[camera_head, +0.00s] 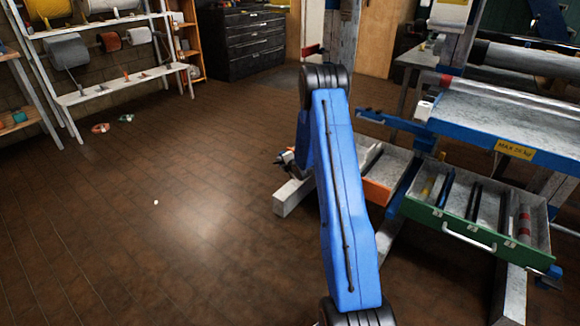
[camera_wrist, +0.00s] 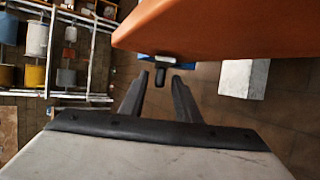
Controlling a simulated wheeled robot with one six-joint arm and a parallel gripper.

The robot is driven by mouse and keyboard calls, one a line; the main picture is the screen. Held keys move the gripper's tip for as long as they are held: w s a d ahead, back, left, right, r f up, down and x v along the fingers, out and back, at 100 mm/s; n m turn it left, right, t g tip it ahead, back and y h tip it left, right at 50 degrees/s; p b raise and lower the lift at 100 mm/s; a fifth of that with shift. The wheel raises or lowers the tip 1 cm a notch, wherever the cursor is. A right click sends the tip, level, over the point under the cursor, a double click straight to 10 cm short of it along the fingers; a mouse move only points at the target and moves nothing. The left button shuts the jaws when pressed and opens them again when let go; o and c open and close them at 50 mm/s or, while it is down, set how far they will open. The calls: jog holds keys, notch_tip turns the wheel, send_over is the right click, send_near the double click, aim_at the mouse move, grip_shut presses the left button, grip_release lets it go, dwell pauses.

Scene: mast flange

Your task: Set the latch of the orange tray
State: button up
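The orange tray (camera_head: 377,191) is a shallow drawer with an orange front, partly hidden behind my blue arm in the head view. In the wrist view its orange face (camera_wrist: 225,28) fills the upper right, close to the camera. A small dark knob (camera_wrist: 160,77) below a grey piece (camera_wrist: 167,57) shows at the tray's lower edge; it looks like the latch. My gripper (camera_wrist: 159,75) is open, with its two dark fingertips apart on either side of the knob in the picture. Whether they touch it, I cannot tell. My arm hides most of the gripper in the head view.
A green-fronted drawer (camera_head: 470,228) with tools stands open right of the orange tray, under a blue-edged bench (camera_head: 490,120). A pale block-like leg (camera_head: 293,196) stands on the floor near the tray. Open floor (camera_head: 150,215) lies to the left, before a spool rack (camera_head: 110,95).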

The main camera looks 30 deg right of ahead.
jog(key=v, duration=1.5)
jog(key=shift+a, duration=0.1)
